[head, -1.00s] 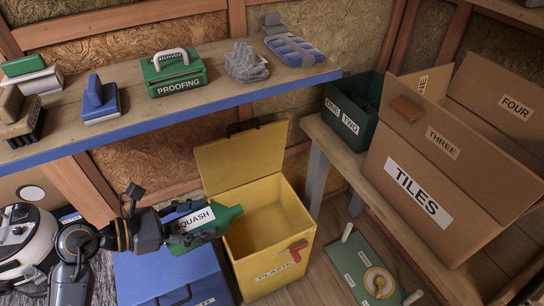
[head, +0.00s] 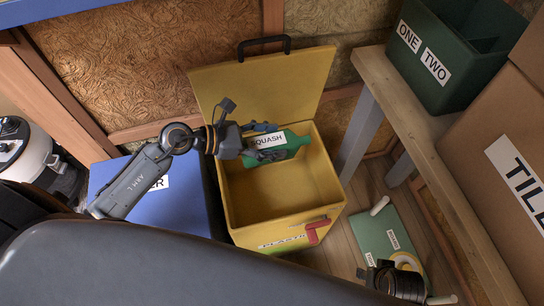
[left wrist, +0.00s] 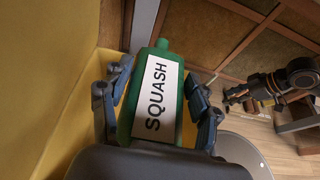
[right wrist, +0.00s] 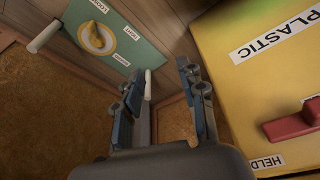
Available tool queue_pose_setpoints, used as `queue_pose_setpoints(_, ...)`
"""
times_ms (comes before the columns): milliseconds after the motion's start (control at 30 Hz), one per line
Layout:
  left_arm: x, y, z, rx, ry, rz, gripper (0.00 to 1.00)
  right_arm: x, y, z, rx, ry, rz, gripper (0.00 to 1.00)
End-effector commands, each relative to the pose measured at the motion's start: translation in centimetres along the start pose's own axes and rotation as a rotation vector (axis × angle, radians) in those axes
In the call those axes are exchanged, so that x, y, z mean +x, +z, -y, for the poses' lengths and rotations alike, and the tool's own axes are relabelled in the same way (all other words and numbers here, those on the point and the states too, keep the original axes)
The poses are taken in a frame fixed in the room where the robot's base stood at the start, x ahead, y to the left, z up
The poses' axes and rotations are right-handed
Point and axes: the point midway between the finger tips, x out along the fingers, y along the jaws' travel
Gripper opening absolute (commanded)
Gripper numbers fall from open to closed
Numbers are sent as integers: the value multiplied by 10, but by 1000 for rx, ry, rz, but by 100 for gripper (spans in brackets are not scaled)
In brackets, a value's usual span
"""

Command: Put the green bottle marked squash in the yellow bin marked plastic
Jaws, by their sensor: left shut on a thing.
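The green bottle with the SQUASH label (head: 297,144) is held lying roughly sideways over the open yellow bin (head: 285,228), towards its back, in the head view. My left gripper (head: 268,146) is shut around the bottle's sides; in the left wrist view the bottle (left wrist: 158,100) sits between its fingers, with yellow bin surface to the left. The bin's lid (head: 262,85) is raised at the back. Its PLASTIC label (right wrist: 271,38) shows in the right wrist view. My right gripper (right wrist: 163,76) is open and empty, low to the right of the bin's front.
A blue bin (head: 170,195) stands directly left of the yellow one. A green board (head: 388,235) with a yellow ring lies on the floor to the right. A wooden bench (head: 420,130) carries a green crate (head: 440,85) and a TILES box (head: 480,185).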

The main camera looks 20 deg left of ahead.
Motion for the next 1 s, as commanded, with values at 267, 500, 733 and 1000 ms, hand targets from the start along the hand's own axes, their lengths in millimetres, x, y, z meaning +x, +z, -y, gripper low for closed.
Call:
queue_pose_setpoints(267, 13, -27, -2, -1, 6, -11, 40, -23, -8, -2, 3, 4, -18, 40)
queue_pose_setpoints(500, 13, -26, -2, -1, 6, -11, 40, -25, -8, -2, 3, 3, -18, 40)
queue_pose_setpoints(733, 14, -30, -2, -1, 7, -11, 40, -26, -9, -2, 3, 3, -21, 40)
queue_pose_setpoints(1000, 19, -42, -2, -1, 7, -11, 40, -62, -14, -3, 5, 7, -42, 40)
